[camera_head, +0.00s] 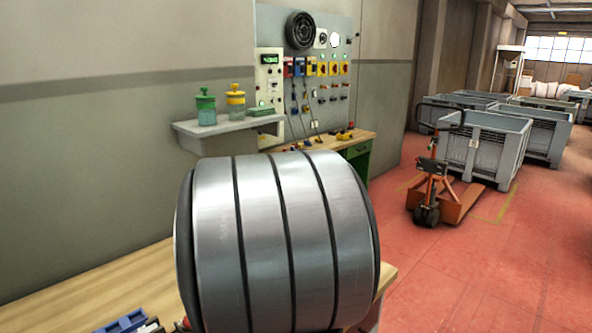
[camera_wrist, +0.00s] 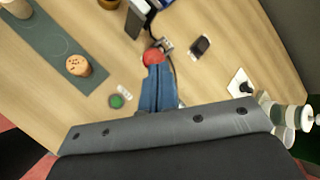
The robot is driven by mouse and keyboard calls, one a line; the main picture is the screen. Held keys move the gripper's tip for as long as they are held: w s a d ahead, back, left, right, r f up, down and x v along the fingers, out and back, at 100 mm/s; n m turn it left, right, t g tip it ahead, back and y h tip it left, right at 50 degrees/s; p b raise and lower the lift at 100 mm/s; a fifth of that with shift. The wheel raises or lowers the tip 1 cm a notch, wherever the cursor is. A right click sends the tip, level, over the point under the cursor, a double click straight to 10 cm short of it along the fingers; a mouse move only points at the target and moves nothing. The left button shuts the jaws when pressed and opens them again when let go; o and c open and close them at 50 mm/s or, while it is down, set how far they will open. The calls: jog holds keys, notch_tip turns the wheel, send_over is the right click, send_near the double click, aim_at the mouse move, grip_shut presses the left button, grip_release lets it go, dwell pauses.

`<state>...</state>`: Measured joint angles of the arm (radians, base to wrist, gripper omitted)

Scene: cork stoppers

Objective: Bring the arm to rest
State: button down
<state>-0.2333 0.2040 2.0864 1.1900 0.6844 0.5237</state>
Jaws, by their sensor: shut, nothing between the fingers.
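My gripper (camera_wrist: 158,70) shows in the wrist view as blue fingers standing out from a dark grey bar. The fingers are together with nothing held between them. They point over the wooden table (camera_wrist: 215,75). A red round thing (camera_wrist: 153,56) shows just past the fingertips; I cannot tell whether they touch it. A large grey banded cylinder, part of my arm, fills the middle of the head view and hides much of the table (camera_head: 90,285). The gripper cannot be made out in the head view.
A cork-coloured stopper (camera_wrist: 79,65) stands on a grey-green mat (camera_wrist: 52,42). A phone-like dark thing (camera_wrist: 200,46), a green disc (camera_wrist: 117,101) and a white plate (camera_wrist: 239,83) lie nearby. A wall shelf (camera_head: 228,127) holds jars. A pallet truck (camera_head: 433,180) stands on the red floor.

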jog(key=w+a+f+n+g, duration=0.2)
jog(key=w+a, duration=0.1)
jog(key=w, duration=0.1)
jog(key=w+a+f+n+g, duration=0.2)
jog(key=w+a, duration=0.2)
jog(key=w+a+f+n+g+y, duration=0.1)
jog(key=w+a+f+n+g, duration=0.1)
jog(key=w+a+f+n, duration=0.1)
jog(key=shift+w+a+f+g, duration=0.1)
jog(key=shift+w+a+g, duration=0.15)
jog(key=shift+w, duration=0.4)
jog(key=shift+s+d+r+n+y, duration=0.3)
jog(key=shift+s+d+r+y, duration=0.05)
jog(key=shift+d+r+y, duration=0.1)
jog(key=shift+s+d+r+n+t+y, duration=0.4)
jog(key=shift+s+n+t+y, duration=0.1)
jog(key=shift+t+y, duration=0.25)
dwell(0.5)
